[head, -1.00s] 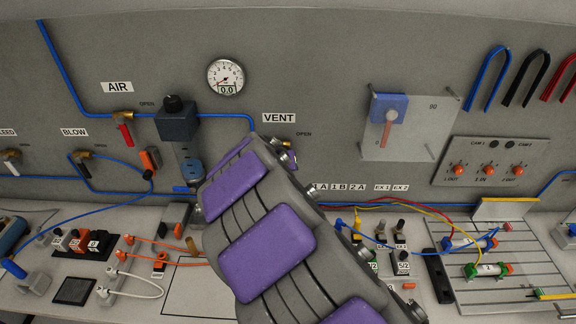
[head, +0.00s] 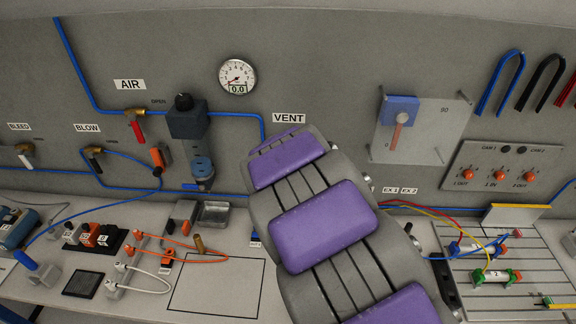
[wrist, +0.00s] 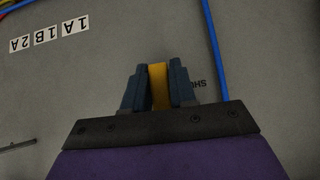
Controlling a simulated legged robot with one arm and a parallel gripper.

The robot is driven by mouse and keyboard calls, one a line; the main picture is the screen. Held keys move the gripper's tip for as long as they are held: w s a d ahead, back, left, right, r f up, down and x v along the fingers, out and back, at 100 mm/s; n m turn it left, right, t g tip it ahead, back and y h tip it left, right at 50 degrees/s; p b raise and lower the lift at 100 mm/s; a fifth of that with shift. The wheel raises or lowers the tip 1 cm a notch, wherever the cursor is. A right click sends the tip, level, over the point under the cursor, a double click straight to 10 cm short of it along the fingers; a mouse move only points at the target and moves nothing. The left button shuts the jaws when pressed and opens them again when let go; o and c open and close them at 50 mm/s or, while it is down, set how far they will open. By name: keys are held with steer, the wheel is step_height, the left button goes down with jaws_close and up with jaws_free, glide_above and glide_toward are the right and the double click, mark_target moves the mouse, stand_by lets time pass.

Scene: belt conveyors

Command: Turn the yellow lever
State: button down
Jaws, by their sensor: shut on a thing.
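The yellow lever (wrist: 159,92) shows in the wrist view as a narrow strip between the two dark fingers of my gripper (wrist: 160,75). The fingers are shut on it, one on each side. In the head view my purple and grey arm covers the wall below the VENT label (head: 289,118), so the lever and the fingers are hidden there. The wrist view does not show which way the lever's far part points.
A blue air pipe (wrist: 214,45) runs close beside the fingers. The 1A, 1B and 2A labels (wrist: 48,35) are nearby. A gauge (head: 237,77) reads 0.0. A regulator (head: 187,120) stands left of my arm, and cables (head: 180,245) lie on the bench.

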steer(key=c, duration=1.3)
jaws_free()
steer(key=shift+s+d+f, duration=0.1)
steer(key=shift+f, duration=0.3)
steer(key=o, duration=0.3)
steer(key=shift+a+r, duration=0.15)
steer(key=shift+a, duration=0.1)
steer(key=shift+r, duration=0.1)
steer(key=p+v, duration=0.2)
steer(key=v, duration=1.5)
steer(key=shift+a, duration=0.15)
